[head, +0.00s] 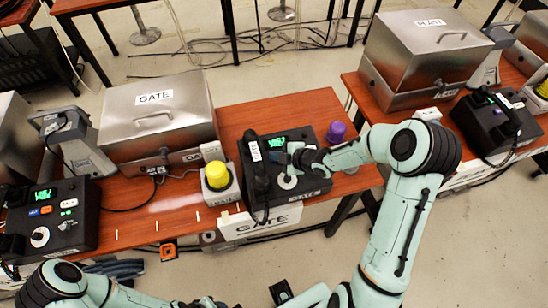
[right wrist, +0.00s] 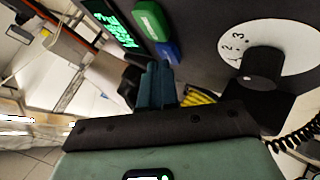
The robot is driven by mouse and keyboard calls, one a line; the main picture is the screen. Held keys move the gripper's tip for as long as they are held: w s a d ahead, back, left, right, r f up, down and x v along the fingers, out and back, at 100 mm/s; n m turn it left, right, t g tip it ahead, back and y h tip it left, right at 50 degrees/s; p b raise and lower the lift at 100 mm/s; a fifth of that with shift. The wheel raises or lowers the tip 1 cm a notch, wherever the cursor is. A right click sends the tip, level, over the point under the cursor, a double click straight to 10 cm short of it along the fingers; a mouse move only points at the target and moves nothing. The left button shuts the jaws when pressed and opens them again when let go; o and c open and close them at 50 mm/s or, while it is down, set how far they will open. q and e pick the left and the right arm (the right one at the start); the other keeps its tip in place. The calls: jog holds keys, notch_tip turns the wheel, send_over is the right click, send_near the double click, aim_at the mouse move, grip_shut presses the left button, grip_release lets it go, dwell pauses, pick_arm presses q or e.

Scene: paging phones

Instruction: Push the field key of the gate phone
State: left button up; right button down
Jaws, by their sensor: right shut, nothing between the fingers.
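The gate phone (head: 309,188) is a black desk unit with a lit green display, a handset on its left side and a white dial. It stands on the wooden table by a GATE sign. My right gripper (head: 292,149) is shut and empty over its face, just below the display, hiding some keys. In the right wrist view, its closed fingertips (right wrist: 156,68) are close to a blue key (right wrist: 168,52). A green key (right wrist: 152,20) lies beside it. I cannot tell whether the fingers touch a key, and no key label is readable. My left gripper is not in view.
A yellow-capped button box (head: 217,178) stands left of the phone, and a purple knob (head: 336,131) behind its right side. A steel GATE case (head: 155,115) is further left. Other phones stand at the far left (head: 50,217) and on the right table (head: 495,122).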

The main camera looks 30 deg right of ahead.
aim_at(278, 166)
dwell(0.4)
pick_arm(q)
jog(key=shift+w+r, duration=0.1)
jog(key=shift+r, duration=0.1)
pick_arm(e)
jog(key=shift+r, duration=0.35)
jog(key=shift+s+r+p, duration=0.1)
jog(key=shift+r+p, duration=0.2)
jog(key=shift+p, duration=0.1)
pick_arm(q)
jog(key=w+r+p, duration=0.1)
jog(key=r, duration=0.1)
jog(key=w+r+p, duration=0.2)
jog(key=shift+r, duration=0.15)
pick_arm(e)
jog(key=r, duration=0.5)
jog(key=shift+s+a+r, duration=0.1)
jog(key=shift+s+r, duration=0.05)
jog(key=shift+s, duration=0.2)
jog(key=shift+s, duration=0.1)
